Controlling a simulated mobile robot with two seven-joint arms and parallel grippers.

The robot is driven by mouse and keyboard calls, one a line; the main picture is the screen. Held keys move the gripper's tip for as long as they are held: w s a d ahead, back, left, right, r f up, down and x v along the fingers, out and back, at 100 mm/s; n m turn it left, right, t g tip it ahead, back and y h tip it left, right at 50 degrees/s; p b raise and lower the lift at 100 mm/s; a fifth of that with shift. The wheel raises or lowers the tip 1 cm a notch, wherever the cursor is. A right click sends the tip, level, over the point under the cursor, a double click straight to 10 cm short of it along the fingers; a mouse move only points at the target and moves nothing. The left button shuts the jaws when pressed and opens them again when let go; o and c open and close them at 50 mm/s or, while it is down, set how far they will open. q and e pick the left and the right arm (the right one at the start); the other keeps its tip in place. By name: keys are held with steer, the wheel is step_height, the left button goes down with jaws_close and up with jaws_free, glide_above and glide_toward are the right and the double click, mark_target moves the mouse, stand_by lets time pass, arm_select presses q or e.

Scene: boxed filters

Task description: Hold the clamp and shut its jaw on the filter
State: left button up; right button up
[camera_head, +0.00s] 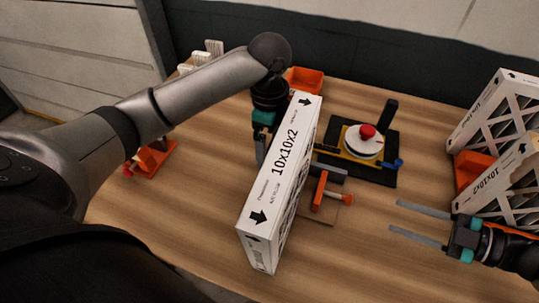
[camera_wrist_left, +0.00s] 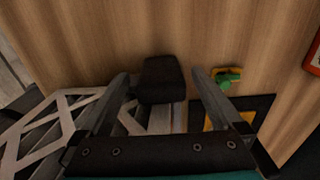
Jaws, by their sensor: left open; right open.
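The white boxed filter (camera_head: 275,180), printed 10x10x2, stands on edge in the middle of the table. The orange clamp (camera_head: 319,190) with a grey bar is close along its right side; whether its jaw touches is unclear. My left gripper (camera_head: 260,148) is at the filter's far left side, partly hidden by it. In the left wrist view its open fingers (camera_wrist_left: 165,85) straddle a dark block (camera_wrist_left: 162,78) above grey metal; I cannot tell if this belongs to the clamp. White filter lattice (camera_wrist_left: 50,128) shows at left there. My right gripper (camera_head: 420,224) is open and empty.
A black-based fixture with a white dial and red knob (camera_head: 367,131) stands behind the clamp. More white filters (camera_head: 503,110) stand at right by an orange bin (camera_head: 470,168). Another orange bin (camera_head: 304,79) is at the back. An orange tool (camera_head: 150,160) lies at left. The front table is clear.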

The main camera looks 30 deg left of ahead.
arm_select(q)
steer(key=shift+f, duration=2.3)
jaws_close()
